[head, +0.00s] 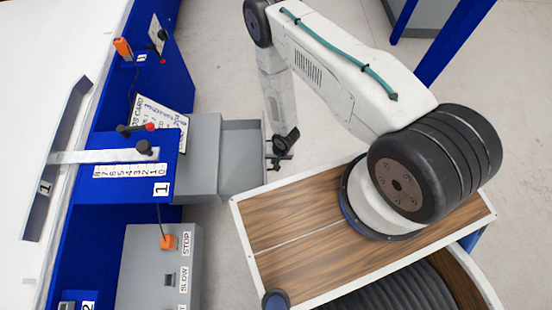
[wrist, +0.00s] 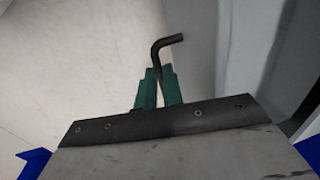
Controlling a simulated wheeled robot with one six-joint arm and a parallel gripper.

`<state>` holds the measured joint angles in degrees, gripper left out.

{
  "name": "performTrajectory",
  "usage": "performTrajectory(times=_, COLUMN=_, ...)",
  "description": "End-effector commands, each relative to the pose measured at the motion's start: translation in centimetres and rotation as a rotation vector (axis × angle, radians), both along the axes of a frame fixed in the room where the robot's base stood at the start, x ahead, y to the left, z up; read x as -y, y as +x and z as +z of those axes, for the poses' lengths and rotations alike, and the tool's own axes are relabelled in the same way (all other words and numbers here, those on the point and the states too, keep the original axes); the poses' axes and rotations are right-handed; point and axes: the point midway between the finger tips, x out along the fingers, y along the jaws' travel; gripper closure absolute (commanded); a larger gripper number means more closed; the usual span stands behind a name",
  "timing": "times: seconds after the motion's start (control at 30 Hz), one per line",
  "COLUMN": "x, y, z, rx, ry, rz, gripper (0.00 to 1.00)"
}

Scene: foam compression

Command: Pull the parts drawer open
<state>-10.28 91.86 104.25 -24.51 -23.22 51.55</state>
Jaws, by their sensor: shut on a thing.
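The grey parts drawer (head: 243,190) stands partly out of its grey cabinet (head: 202,135) in the head view, and part of its hollow inside shows. My gripper (head: 278,158) is at the drawer's front end, pointing down. In the wrist view, the green fingers of my gripper (wrist: 158,88) are closed around a dark bent handle (wrist: 158,55). The handle's bent end reaches right toward the pale drawer front (wrist: 205,50). The fingertips' exact contact with the handle is partly hidden.
A blue bench frame (head: 115,185) with a sliding scale stands left of the drawer. A grey control box (head: 160,265) labelled STOP and SLOW is in front of it. Bare floor (head: 215,60) lies behind the drawer. My wooden-topped base is close on the right.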

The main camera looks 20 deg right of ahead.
Motion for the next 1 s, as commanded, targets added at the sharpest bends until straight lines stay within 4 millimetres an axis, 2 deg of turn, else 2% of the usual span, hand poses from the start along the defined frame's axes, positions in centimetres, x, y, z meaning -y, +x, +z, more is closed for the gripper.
performTrajectory(times=0.07, x=0.1, y=-0.2, z=0.0, rx=-0.005, ry=-0.001, rz=0.002, gripper=1.00)
performTrajectory(times=0.1, x=0.1, y=-0.2, z=0.0, rx=-0.006, ry=-0.001, rz=0.001, gripper=0.88)
performTrajectory(times=0.17, x=0.1, y=-0.2, z=0.0, rx=-0.005, ry=-0.002, rz=0.001, gripper=0.72)
performTrajectory(times=0.2, x=0.1, y=-0.2, z=0.0, rx=-0.005, ry=-0.002, rz=0.001, gripper=0.69)
performTrajectory(times=0.53, x=0.1, y=0.0, z=0.5, rx=-0.002, ry=-0.001, rz=-0.002, gripper=0.69)
performTrajectory(times=0.83, x=1.0, y=-0.3, z=5.3, rx=-0.002, ry=-0.001, rz=-0.002, gripper=0.69)
performTrajectory(times=1.0, x=1.3, y=-0.6, z=7.2, rx=-0.004, ry=-0.001, rz=-0.001, gripper=0.69)
